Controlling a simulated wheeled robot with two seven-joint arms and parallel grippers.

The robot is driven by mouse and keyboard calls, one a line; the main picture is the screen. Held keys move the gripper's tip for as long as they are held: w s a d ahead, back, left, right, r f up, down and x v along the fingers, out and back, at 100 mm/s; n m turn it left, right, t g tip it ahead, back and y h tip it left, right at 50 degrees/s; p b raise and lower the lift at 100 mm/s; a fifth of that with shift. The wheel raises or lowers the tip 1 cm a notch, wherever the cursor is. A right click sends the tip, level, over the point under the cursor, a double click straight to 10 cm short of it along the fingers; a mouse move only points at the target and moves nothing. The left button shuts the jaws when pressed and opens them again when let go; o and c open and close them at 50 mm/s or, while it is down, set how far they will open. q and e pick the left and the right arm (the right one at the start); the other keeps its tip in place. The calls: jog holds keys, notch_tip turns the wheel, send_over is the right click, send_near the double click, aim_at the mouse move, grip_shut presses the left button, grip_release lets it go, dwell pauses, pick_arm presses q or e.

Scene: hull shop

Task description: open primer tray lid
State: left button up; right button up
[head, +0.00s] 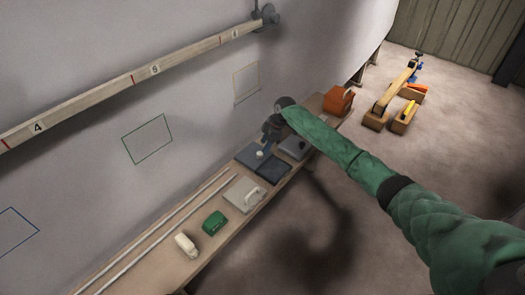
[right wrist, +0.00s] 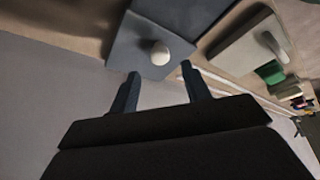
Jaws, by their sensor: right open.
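A flat blue-grey lid (right wrist: 130,42) with a round white knob (right wrist: 159,53) lies on the bench, and it appears to be the primer tray lid. In the head view the lid (head: 246,156) and its pale knob (head: 260,155) are just below my right gripper (head: 268,140). In the right wrist view my right gripper (right wrist: 160,74) is open and empty. The knob shows beyond the fingertips, roughly between them in the picture, with no contact visible. The lid looks closed and flat. My left gripper is not in view.
A dark slate panel (head: 273,170) lies beside the lid. A pale grey board with a handle (head: 243,195), a green block (head: 214,223) and a cream object (head: 186,245) lie nearer along the bench. An orange box (head: 338,100) stands at the far end. The wall runs close behind.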

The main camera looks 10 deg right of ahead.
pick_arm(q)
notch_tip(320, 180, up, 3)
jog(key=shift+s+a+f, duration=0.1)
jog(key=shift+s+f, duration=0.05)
pick_arm(e)
jog(key=v, duration=0.2)
jog(key=shift+d+r, duration=0.1)
jog(key=shift+r, duration=0.25)
jog(key=shift+m, duration=0.3)
